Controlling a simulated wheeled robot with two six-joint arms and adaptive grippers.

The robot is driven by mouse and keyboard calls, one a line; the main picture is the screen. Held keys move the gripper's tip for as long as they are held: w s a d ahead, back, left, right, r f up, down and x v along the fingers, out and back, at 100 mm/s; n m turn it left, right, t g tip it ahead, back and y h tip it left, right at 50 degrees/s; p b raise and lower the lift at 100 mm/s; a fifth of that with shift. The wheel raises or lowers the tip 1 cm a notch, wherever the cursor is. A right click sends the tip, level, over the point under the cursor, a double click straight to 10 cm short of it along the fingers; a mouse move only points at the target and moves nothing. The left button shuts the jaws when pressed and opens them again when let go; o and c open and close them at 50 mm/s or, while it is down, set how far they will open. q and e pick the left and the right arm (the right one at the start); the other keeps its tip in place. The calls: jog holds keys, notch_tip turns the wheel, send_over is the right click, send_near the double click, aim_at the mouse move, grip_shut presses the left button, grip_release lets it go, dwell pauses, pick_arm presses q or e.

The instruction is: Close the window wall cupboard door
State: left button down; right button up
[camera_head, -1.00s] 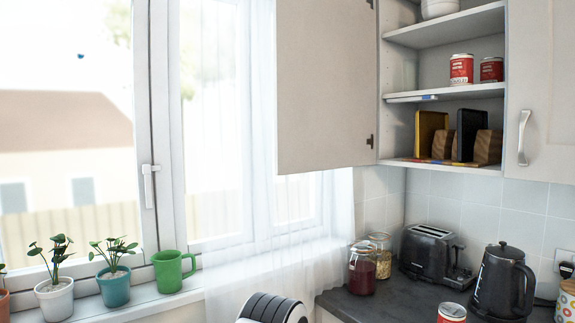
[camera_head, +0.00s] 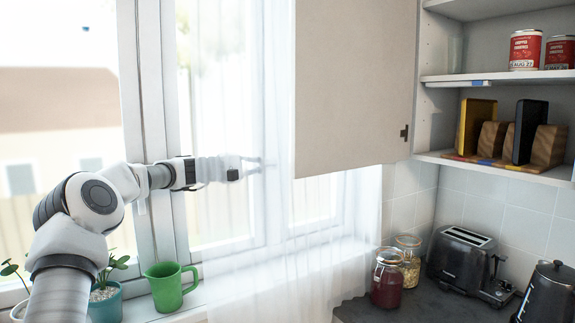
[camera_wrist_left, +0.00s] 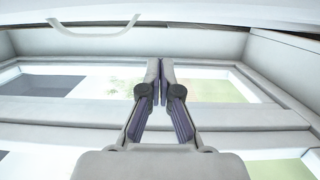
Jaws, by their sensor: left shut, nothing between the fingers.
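The window wall cupboard door (camera_head: 352,85) is a flat beige panel standing open at the left of the shelves. Its hinge (camera_head: 404,132) shows at its right edge, and its inner face is towards me. My left gripper (camera_head: 258,166) is in front of the window, left of the door's free edge and apart from it in the picture; its depth is hard to judge. In the left wrist view its two fingers (camera_wrist_left: 160,72) are together with nothing between them. A pale panel (camera_wrist_left: 200,12) with a curved handle (camera_wrist_left: 95,32) crosses the top there. My right gripper is not in view.
The open cupboard shelves (camera_head: 480,80) hold red cans and boards. A green mug (camera_head: 168,288) and potted plants stand on the sill below my left arm. Jars (camera_head: 387,278), a toaster (camera_head: 465,258) and a kettle (camera_head: 548,295) stand on the counter. A sheer curtain (camera_head: 270,270) hangs beneath the door.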

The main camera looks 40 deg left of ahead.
aim_at(307, 167)
pick_arm(q)
jog(key=w+d+f+p, duration=0.1)
jog(key=w+d+p, duration=0.25)
jog(key=w, duration=0.55)
jog(key=s+d, duration=0.1)
jog(key=d, duration=0.1)
jog(key=s+d+p, duration=0.1)
jog(key=d, duration=0.1)
jog(key=shift+s+r, duration=0.2)
jog(key=shift+d, duration=0.25)
jog(key=shift+w+a+f, duration=0.15)
jog(key=shift+w+f, duration=0.05)
jog(key=shift+f, duration=0.15)
